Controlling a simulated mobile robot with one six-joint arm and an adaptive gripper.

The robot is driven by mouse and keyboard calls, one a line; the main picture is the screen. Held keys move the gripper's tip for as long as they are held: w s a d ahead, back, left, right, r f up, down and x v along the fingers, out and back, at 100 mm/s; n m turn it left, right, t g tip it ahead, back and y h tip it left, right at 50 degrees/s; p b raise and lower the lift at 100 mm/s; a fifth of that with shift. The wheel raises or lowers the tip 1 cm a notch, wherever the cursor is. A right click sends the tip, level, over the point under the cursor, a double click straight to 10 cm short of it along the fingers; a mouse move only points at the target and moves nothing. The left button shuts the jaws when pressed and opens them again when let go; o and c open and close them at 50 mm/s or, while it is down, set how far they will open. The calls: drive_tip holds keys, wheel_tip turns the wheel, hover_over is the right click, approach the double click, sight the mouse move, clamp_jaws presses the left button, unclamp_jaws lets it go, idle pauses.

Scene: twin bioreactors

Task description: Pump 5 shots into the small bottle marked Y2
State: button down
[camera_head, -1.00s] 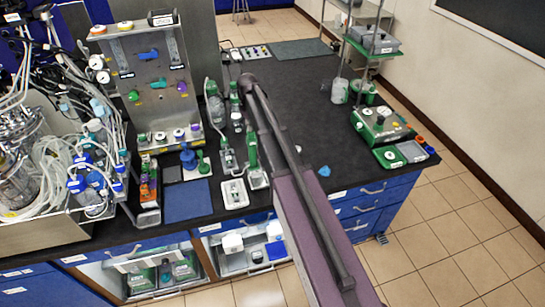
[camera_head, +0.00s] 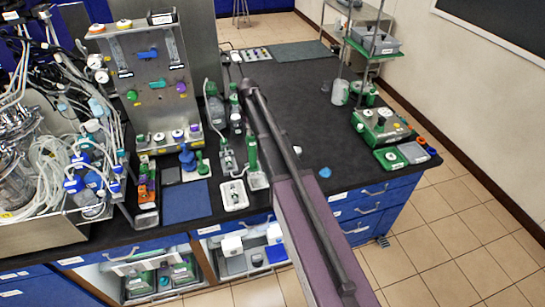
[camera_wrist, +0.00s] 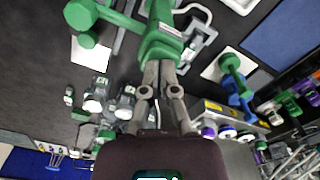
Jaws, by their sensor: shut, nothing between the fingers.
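My gripper (camera_wrist: 160,68) shows in the wrist view with its fingers together and nothing between them. Its tips are at the lower end of a green pump-like body (camera_wrist: 163,32) with a pale label; I cannot tell whether they touch it. Several small bottles (camera_wrist: 98,92) with grey or white tops stand left of the fingers; no Y2 mark is readable. In the head view, my arm hides the gripper. A green upright device (camera_head: 253,158) stands just left of the arm, near the bench front.
A white tray (camera_head: 234,195) and a blue mat (camera_head: 187,201) lie near the bench front. A metal panel with valves (camera_head: 150,85) stands at the left. The black bench top is mostly clear right of my arm.

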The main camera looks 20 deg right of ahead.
drive_tip(key=shift+r+p, duration=2.2)
drive_tip(key=shift+r, duration=0.05)
drive_tip(key=shift+f+b, duration=0.45)
drive_tip(key=shift+f+b, duration=1.9)
drive_tip(key=shift+f, duration=0.05)
drive_tip(key=shift+r, duration=0.2)
drive_tip(key=shift+r+p, duration=2.2)
drive_tip(key=shift+p, duration=0.15)
drive_tip(key=shift+f+b, duration=0.3)
